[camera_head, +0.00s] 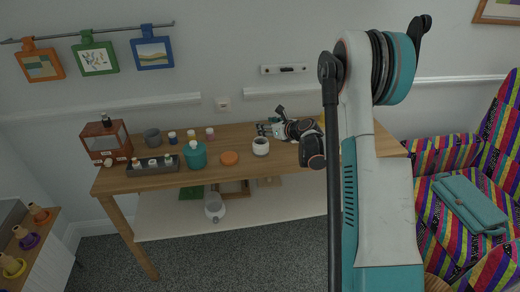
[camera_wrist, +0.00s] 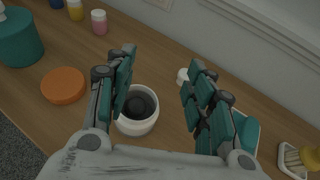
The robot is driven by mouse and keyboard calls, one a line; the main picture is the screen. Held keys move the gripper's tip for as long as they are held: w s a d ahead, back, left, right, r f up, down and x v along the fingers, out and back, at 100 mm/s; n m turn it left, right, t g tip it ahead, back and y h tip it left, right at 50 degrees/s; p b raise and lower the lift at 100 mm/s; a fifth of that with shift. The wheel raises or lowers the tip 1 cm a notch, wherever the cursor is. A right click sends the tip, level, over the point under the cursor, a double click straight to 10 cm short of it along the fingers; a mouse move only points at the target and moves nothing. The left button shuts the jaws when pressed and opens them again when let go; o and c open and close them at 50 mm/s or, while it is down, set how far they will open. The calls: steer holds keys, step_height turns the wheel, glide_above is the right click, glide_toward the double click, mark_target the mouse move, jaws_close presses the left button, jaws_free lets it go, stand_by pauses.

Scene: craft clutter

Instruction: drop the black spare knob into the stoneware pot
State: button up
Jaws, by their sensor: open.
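A small white round pot (camera_head: 261,150), which I take for the stoneware pot, stands on the wooden table. In the wrist view the pot (camera_wrist: 136,126) shows beyond and between my fingers, nearer the left one. A dark round shape fills its inside; I cannot tell whether this is the black knob or shaded interior. My gripper (camera_head: 272,128) is above the table, beside the pot. In the wrist view its fingers (camera_wrist: 160,78) are spread with nothing between them. I cannot make out a separate black knob for sure.
Small jars (camera_head: 191,135) stand behind.

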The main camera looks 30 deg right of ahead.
steer(key=v, duration=1.2)
